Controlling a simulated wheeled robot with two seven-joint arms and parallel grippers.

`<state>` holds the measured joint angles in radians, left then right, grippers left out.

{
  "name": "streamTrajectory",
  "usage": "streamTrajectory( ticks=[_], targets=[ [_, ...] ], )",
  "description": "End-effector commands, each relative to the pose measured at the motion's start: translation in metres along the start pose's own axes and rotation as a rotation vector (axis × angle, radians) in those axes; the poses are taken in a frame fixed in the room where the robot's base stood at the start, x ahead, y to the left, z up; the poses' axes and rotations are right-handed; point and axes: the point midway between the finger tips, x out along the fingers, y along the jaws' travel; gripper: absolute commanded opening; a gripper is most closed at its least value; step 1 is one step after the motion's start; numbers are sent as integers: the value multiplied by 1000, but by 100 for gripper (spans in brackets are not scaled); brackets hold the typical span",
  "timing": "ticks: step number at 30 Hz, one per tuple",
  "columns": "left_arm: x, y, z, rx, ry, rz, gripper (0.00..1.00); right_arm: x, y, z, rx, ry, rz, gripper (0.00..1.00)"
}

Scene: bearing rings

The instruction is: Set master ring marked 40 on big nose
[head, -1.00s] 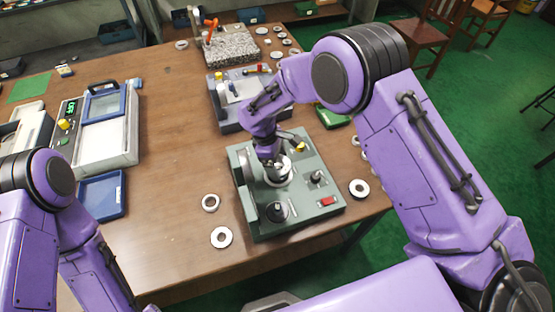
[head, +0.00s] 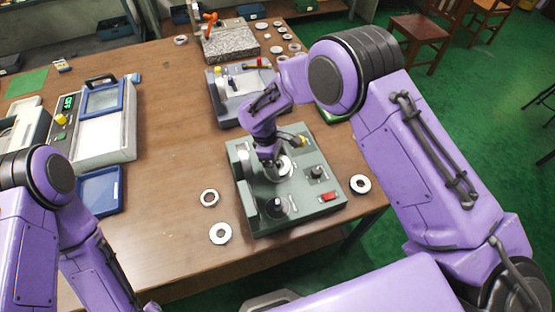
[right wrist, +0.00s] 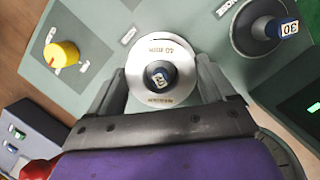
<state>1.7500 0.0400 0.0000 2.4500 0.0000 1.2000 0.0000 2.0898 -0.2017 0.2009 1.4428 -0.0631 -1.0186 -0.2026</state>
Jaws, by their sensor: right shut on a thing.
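The master ring (right wrist: 137,72) is a pale metal ring marked 40 mm; it also shows in the head view (head: 286,169). My right gripper (right wrist: 162,82) is shut on it, one finger on each side. I cannot tell how far down the ring sits. The nose stands on the grey-green fixture (head: 318,205). My left gripper is out of view; only its arm shows in the head view.
A smaller nose marked 30 (right wrist: 266,27) stands on the same fixture, with a yellow knob (right wrist: 62,54) and a red switch (head: 328,196). Loose rings (head: 221,233) lie left of the fixture, another (head: 360,184) to its right. A blue tray (head: 100,192) lies further left.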

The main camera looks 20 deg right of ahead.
Motion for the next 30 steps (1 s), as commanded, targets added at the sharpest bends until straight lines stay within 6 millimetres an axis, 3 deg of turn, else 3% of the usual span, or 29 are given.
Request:
streamTrajectory(
  ticks=[5, 6, 7, 17, 27, 30],
  targets=[
    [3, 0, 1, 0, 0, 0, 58, 5, 1, -2, 0, 1, 2, 24],
    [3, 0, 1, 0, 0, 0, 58, 4, 1, -2, 0, 1, 2, 90],
    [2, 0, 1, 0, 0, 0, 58, 4, 1, -2, 0, 1, 2, 99],
    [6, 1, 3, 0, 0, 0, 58, -3, 1, -2, 1, 3, 2, 100],
    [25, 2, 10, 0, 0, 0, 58, -79, 1, -2, 1, 4, 4, 100],
    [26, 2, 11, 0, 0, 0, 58, -93, 0, -2, 1, 2, 2, 100]
  ],
)
